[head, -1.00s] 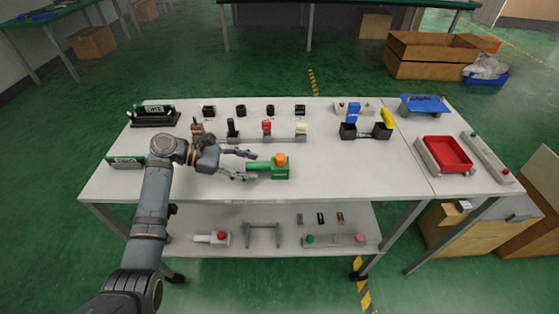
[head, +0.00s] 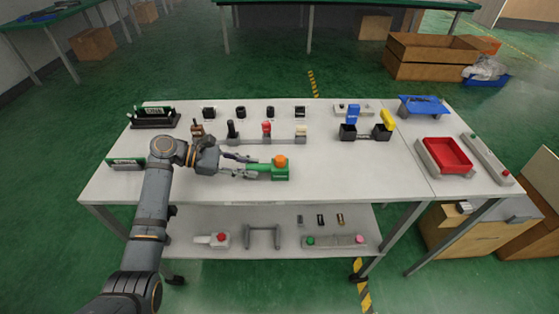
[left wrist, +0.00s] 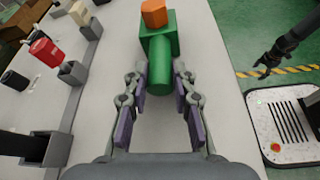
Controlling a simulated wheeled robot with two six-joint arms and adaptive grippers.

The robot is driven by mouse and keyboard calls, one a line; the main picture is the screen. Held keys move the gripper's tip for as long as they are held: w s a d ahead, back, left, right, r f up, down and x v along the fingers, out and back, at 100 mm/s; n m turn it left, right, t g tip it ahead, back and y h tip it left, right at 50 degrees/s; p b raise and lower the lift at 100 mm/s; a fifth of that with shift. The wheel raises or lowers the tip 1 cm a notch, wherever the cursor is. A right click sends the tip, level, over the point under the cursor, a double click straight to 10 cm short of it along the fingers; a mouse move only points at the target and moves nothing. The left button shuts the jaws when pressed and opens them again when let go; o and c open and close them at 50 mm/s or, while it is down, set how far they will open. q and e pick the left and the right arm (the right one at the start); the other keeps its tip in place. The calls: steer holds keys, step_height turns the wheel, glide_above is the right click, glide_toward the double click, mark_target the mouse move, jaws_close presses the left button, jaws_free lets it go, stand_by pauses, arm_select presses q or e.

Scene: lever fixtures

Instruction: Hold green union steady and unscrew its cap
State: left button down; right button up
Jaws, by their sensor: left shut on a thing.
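The green union (head: 280,174) is a green block with a round green stub that points left, and it sits on the white table. An orange cap (head: 280,161) stands on top of the block. In the left wrist view the union (left wrist: 161,80) lies straight ahead with the orange cap (left wrist: 153,12) at its far end. My left gripper (head: 259,170) is shut on the stub, with one finger on each side of it. My right gripper (left wrist: 265,65) shows small and dark at the upper right of the left wrist view, away from the union; its jaw opening is unclear.
Behind the union is a row of lever fixtures with a black, a red (head: 266,127) and a cream handle. A blue and yellow lever fixture (head: 348,132) stands to the right. A red tray (head: 446,156) lies farther right. The table front right of the union is clear.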

stand_by(0.3)
arm_select(q)
steer(key=c, duration=1)
jaws_free()
steer(key=shift+a, duration=0.1)
steer(key=v, duration=1.1)
steer(key=shift+a+r, duration=0.2)
steer(key=shift+a, duration=0.15)
